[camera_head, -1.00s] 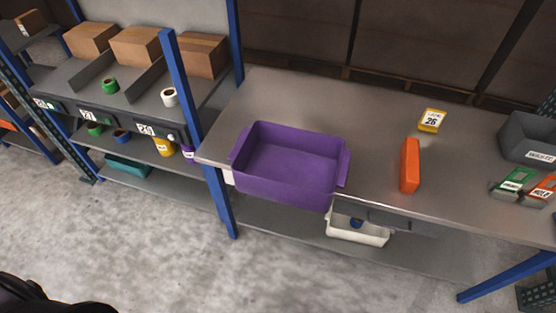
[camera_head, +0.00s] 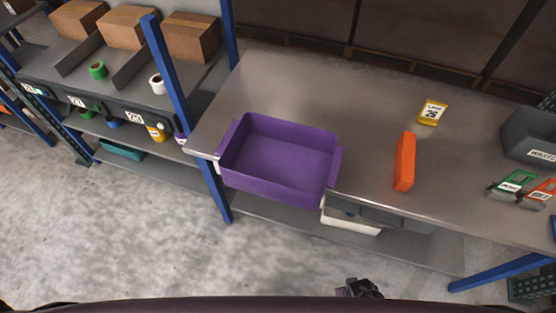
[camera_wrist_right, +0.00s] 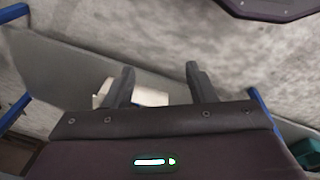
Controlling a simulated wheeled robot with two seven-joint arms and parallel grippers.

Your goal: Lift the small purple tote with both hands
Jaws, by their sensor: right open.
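The small purple tote (camera_head: 280,160) stands upright on the near left part of the metal bench, close to its front edge. It looks empty, with a handle flange at its left and right ends. My right gripper (camera_head: 360,288) shows small at the bottom of the head view, below and in front of the bench, apart from the tote. In the right wrist view its two fingers (camera_wrist_right: 158,85) are spread with nothing between them. The tote is not seen in the wrist view. My left gripper is not in view.
On the bench (camera_head: 370,130) stand an orange block (camera_head: 404,161), a yellow label stand (camera_head: 432,113), a grey waste bin (camera_head: 530,135) and green and orange label holders. A white bin (camera_head: 350,222) sits on the lower shelf. Blue posts (camera_head: 170,75) and shelves with boxes are at left.

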